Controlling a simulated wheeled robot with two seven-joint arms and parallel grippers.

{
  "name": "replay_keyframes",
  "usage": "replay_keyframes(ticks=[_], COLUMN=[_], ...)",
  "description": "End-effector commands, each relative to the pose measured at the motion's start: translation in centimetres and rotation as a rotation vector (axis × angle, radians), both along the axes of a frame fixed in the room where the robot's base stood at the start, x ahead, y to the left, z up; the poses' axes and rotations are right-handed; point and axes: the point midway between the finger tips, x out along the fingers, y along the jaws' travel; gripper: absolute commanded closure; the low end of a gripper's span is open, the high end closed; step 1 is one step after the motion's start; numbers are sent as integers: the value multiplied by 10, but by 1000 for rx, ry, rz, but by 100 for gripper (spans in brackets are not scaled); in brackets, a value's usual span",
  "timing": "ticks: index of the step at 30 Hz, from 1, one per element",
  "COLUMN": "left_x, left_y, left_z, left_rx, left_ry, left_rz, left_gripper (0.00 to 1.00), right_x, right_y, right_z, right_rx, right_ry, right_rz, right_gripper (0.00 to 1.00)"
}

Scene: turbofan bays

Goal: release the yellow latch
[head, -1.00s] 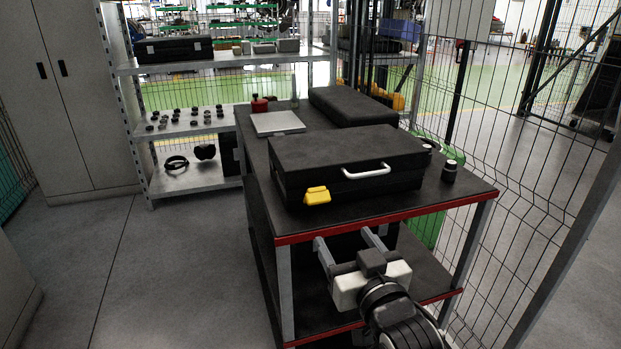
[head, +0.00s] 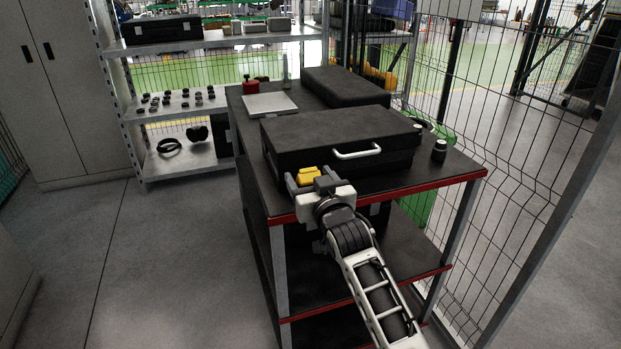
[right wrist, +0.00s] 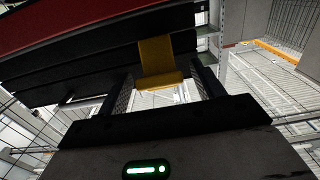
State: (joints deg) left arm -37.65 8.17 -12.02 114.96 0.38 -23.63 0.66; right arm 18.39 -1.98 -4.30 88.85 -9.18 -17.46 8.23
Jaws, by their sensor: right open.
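The yellow latch (head: 307,174) is on the front face of a black case (head: 345,135), near its left corner. It also shows in the right wrist view (right wrist: 157,58), hanging across the gap between my fingers. My right gripper (head: 307,180) is open right in front of the latch, with one finger on each side of it. In the right wrist view my gripper (right wrist: 162,82) has clear gaps between its fingers and the latch. I cannot tell how far the fingertips reach past it. The gripper body hides part of the table edge. My left gripper is not in view.
The case stands on a dark table with a red front edge (head: 400,200). A white handle (head: 357,154) is right of the latch. A small black cylinder (head: 439,150) stands at the right. Another black case (head: 345,87) lies behind. A wire fence (head: 520,150) runs along the right.

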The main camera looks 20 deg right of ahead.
Motion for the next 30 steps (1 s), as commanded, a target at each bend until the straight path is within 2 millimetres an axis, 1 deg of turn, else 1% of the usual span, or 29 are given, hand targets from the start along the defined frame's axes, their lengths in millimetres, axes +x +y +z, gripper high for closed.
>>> replay_keyframes(ticks=[6,7,8,9,11,12,16,20,21,23,30], left_x=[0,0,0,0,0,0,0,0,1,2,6], left_y=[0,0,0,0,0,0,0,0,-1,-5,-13], left_z=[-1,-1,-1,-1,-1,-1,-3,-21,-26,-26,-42], left_rx=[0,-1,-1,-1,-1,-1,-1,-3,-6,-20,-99], left_ry=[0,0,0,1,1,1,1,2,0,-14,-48], left_rz=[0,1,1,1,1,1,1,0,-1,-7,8], left_gripper=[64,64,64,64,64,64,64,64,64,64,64], right_x=[0,0,0,0,0,0,0,-2,-2,-4,-7], right_y=[0,0,0,0,0,0,0,0,1,1,0], right_z=[0,0,0,0,0,0,-2,-11,-14,-19,-28], right_rx=[1,1,1,1,1,1,1,5,7,8,14], right_ry=[1,1,1,1,1,1,-4,-53,-82,-128,-310], right_rz=[0,0,0,0,0,0,0,0,1,1,0], right_gripper=[33,38,47,58,74,78,77,77,77,77,77])
